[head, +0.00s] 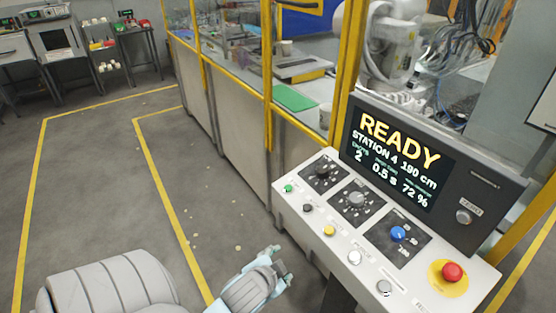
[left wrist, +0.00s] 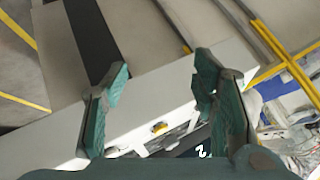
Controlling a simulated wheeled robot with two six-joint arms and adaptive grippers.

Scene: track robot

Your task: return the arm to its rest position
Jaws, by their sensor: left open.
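My left gripper (head: 277,262) is at the lower middle of the head view, just left of the control console (head: 330,256) and apart from its controls. It is open and empty. In the left wrist view its two teal fingers (left wrist: 160,85) stand wide apart, with part of the white console (left wrist: 60,135) beyond them. My left arm comes in from the bottom left of the head view. My right gripper is in neither view.
The console has a screen (head: 400,150) reading READY, several knobs and buttons, and a red emergency button (head: 452,271). Behind it stands a yellow-framed glazed cell (head: 268,80). Grey floor with yellow lines (head: 160,185) is free at left.

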